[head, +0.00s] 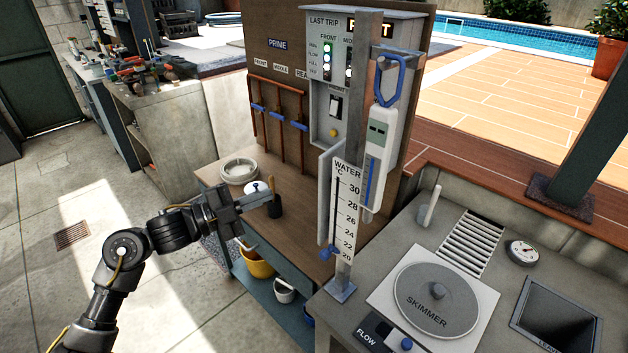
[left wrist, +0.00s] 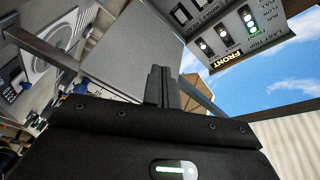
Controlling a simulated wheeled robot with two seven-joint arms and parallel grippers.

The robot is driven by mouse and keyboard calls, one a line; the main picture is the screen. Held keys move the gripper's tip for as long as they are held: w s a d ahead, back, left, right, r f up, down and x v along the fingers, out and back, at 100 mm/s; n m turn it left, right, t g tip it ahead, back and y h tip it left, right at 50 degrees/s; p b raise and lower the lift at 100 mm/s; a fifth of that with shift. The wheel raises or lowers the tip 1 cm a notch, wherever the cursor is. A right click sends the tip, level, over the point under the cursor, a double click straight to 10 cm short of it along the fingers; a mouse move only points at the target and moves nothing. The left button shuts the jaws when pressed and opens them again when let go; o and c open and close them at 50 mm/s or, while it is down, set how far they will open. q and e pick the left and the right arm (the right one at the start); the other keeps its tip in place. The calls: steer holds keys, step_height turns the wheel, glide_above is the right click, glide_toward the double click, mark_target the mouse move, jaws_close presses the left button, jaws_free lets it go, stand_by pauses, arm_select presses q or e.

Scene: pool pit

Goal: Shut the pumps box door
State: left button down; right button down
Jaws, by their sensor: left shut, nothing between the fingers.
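The grey pumps box (head: 318,95) is fixed to the brown board, with its indicator lights and switches exposed. A pale upright panel (head: 328,190), seen nearly edge-on below it and partly behind the scale post, looks like its open door. In the left wrist view, the box face (left wrist: 235,35) is at top right and a broad grey panel (left wrist: 130,50) lies beyond my fingers. My left gripper (head: 268,197) is shut and empty, over the wooden bench left of the panel. It also shows in the left wrist view (left wrist: 162,85). I cannot tell whether it touches anything.
A metal post with the WATER scale (head: 347,205) stands in front of the box, with a blue-handled tester (head: 377,150) hanging there. A white round dish (head: 238,170) sits on the bench (head: 300,240). The skimmer counter (head: 400,225) is at right. Floor at left is mostly clear.

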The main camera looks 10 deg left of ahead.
arm_select(q)
steer(key=s+d+r+m+g+h, duration=0.2)
steer(key=s+d+r+m+g, duration=0.25)
steer(key=s+r+m, duration=0.5)
steer(key=p+x, duration=0.4)
steer(key=x, duration=0.5)
steer(key=shift+w+n, duration=0.15)
steer(key=shift+n, duration=0.2)
steer(key=shift+f, duration=0.15)
